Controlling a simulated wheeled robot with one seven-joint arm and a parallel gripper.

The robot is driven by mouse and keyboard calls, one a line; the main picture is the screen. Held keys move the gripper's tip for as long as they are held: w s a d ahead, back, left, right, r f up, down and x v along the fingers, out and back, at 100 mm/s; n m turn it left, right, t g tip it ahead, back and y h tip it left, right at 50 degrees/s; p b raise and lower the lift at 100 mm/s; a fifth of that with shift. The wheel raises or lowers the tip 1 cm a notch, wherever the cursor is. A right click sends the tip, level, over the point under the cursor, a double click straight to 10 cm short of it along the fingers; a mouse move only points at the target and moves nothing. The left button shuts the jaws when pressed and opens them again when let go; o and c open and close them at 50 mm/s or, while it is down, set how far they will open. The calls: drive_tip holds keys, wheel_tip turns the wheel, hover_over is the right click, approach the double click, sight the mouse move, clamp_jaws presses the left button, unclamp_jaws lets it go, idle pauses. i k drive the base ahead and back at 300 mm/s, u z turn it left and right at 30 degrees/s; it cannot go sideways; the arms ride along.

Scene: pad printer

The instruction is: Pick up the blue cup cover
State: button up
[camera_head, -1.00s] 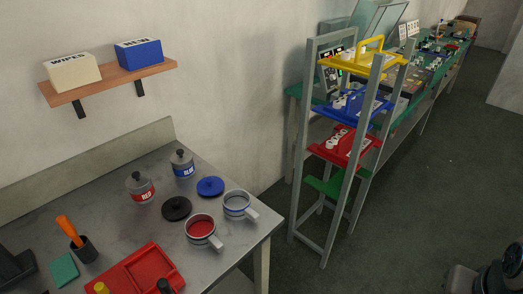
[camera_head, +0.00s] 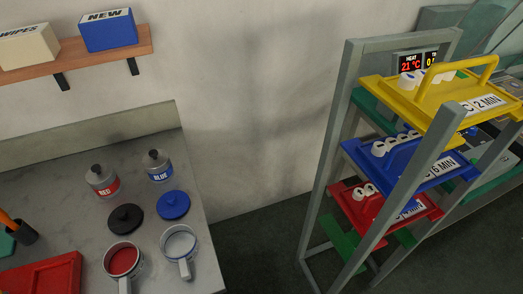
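The blue cup cover (camera_head: 174,205) is a round blue lid with a small knob on top. It lies flat on the grey worktable (camera_head: 68,192), near the table's right edge. A black cover (camera_head: 125,219) lies just left of it. A cup with a pale inside and a handle (camera_head: 180,243) stands just in front of it, and a cup with red inside (camera_head: 122,261) stands to the front left. A jar labelled BLUE (camera_head: 157,166) stands behind it. My gripper is not in view.
A jar labelled RED (camera_head: 102,181) stands behind the black cover. A red tray (camera_head: 45,275) is at the front left. A wall shelf (camera_head: 75,54) holds two boxes. Right of a floor gap stands a grey rack (camera_head: 335,130) with yellow, blue and red trays.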

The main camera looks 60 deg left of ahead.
sight(172, 204)
drive_tip(key=i, duration=0.5)
drive_tip(key=u, duration=3.85)
drive_tip(key=i, duration=0.5)
drive_tip(key=z, duration=0.05)
